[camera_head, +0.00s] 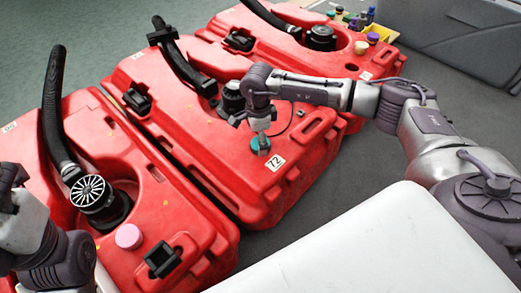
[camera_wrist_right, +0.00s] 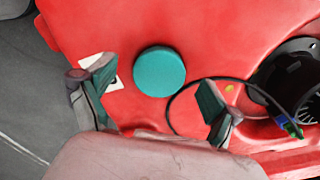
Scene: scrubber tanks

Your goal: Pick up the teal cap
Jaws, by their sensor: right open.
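The teal cap (camera_wrist_right: 159,71) is a round disc lying on the red tank top in the right wrist view. My right gripper (camera_wrist_right: 156,80) is open, with one teal-padded finger to each side of the cap in the picture, apart from it. In the head view my right gripper (camera_head: 260,138) points down over the middle red tank, beside the "72" label. A teal patch shows at its tip there; I cannot tell cap from finger pads. My left gripper (camera_head: 12,183) is partly cut off at the left edge, its jaws unclear.
Red tanks with black hoses stand side by side; the middle one (camera_head: 190,150) is under my right arm. A pink cap (camera_head: 128,236) sits on the near-left tank. A thin black cable (camera_wrist_right: 180,92) curves beside the teal cap. Small coloured items (camera_head: 357,22) stand at the back.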

